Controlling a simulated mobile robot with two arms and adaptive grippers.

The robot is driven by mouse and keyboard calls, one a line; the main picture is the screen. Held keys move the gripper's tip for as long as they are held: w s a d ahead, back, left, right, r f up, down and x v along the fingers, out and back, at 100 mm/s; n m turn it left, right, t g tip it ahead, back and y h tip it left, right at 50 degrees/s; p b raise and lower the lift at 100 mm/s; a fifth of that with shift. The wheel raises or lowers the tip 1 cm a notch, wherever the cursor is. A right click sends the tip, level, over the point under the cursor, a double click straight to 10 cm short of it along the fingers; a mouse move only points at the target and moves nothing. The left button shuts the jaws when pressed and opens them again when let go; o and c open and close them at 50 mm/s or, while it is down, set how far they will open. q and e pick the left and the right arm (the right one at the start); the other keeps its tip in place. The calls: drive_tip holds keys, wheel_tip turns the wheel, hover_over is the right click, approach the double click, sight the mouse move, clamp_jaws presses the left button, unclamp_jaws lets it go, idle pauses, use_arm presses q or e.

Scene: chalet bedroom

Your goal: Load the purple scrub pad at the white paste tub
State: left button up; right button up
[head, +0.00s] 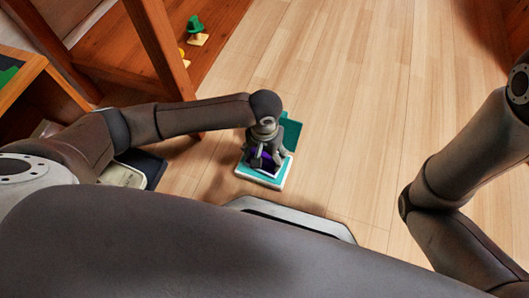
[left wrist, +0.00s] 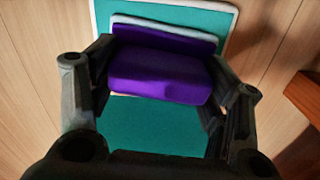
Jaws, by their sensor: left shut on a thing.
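My left gripper (head: 264,163) points down over a white-edged teal square thing on the floor, with its fingers closed around the purple scrub pad (head: 267,156). In the left wrist view the purple pad (left wrist: 160,75) sits between the two dark fingers (left wrist: 158,95). A pale edge shows along the far side of the purple. The white-edged teal thing (head: 261,181) lies below the pad, and teal (left wrist: 155,125) fills the space between the fingers. Whether it is the white paste tub, and whether the pad touches it, I cannot tell. My right gripper is out of view.
A teal panel (head: 291,131) stands just behind the gripper. A wooden shelf unit (head: 150,60) is at the upper left, with a green and yellow toy (head: 196,32) on it. A pale, dark-edged object (head: 125,174) lies left of the gripper. Plank floor (head: 350,110) is clear to the right.

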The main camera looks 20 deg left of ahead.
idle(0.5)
use_arm(q)
drive_tip(key=shift+r+p, duration=2.6)
drive_tip(key=shift+r, duration=0.95)
drive_tip(key=shift+f, duration=0.1)
